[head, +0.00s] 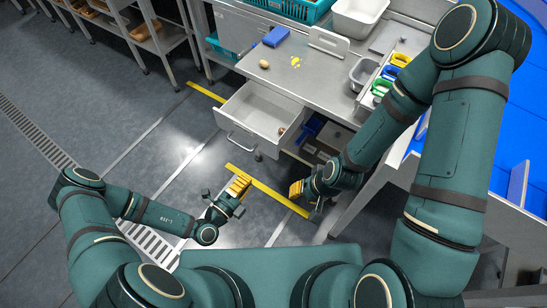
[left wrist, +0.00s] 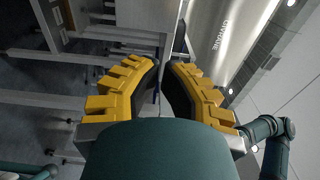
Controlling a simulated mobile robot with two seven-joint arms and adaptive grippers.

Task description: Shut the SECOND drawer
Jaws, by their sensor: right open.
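A drawer (head: 237,131) stands pulled out from under the steel table, its bar handle on the front. A small brownish thing lies inside at its right end. Other drawers in its stack do not show, so I cannot tell its number. My left gripper (head: 239,186) is below the drawer front in the picture, apart from it. In the left wrist view its yellow fingers (left wrist: 162,68) converge with a narrow gap and nothing between them; whether they count as open is unclear. My right gripper (head: 296,190) is open and empty, right of the left one and apart from the drawer.
The floor before the drawer is clear.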

